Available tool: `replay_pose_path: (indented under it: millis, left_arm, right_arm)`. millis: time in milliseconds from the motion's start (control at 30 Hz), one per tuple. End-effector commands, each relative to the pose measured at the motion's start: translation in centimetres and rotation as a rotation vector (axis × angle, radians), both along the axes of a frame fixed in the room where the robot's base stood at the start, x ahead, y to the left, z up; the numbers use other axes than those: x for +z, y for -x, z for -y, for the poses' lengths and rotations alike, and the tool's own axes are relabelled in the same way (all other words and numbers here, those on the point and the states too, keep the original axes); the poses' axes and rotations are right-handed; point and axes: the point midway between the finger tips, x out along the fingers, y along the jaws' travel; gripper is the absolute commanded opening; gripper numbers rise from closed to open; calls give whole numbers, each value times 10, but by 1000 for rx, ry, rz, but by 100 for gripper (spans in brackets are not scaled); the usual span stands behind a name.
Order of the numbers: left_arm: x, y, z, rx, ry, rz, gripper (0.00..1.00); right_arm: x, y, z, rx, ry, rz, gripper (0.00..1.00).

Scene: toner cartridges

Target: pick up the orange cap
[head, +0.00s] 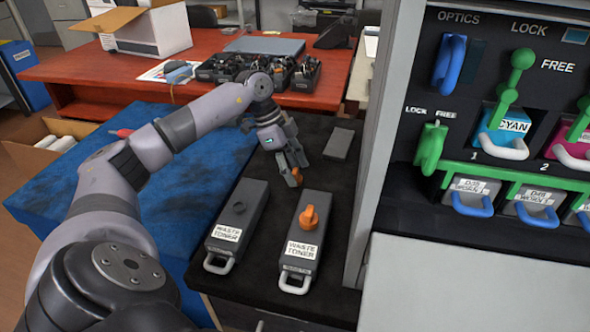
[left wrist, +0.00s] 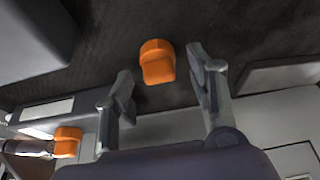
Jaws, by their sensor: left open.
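A loose orange cap (head: 296,177) is on the dark worktop, just beyond the waste toner boxes. My left gripper (head: 292,168) is open right at it, and its fingers partly hide the cap in the head view. In the left wrist view the cap (left wrist: 157,62) shows between the two spread fingers (left wrist: 160,77), a little beyond their tips, with no visible contact. A second orange cap (head: 309,218) sits on top of the right waste toner box (head: 303,245); an orange piece (left wrist: 67,142) also shows at the lower left of the wrist view. My right gripper is not in view.
A small grey block (head: 339,143) lies on the worktop beyond the gripper. The printer (head: 455,190) with its coloured levers stands close on the right. A red table (head: 110,68) is behind.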

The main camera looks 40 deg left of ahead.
Motion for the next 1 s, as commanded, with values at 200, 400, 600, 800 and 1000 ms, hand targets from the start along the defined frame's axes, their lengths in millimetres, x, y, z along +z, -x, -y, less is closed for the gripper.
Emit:
replay_pose_path:
  millis: [200, 400, 600, 800, 1000]
  left_arm:
    - [-9, -2, 4, -1, 1, 1, 51]
    - [-8, -2, 4, 0, 1, 0, 47]
    - [-8, -2, 3, -1, 1, 1, 33]
    - [-8, -2, 3, 0, 0, 1, 20]
    - [-8, -2, 3, 0, 0, 1, 20]
  right_arm:
    - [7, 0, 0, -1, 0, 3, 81]
    - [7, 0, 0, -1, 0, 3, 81]
    - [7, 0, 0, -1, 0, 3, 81]
    - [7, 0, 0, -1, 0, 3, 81]
    - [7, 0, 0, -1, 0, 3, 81]
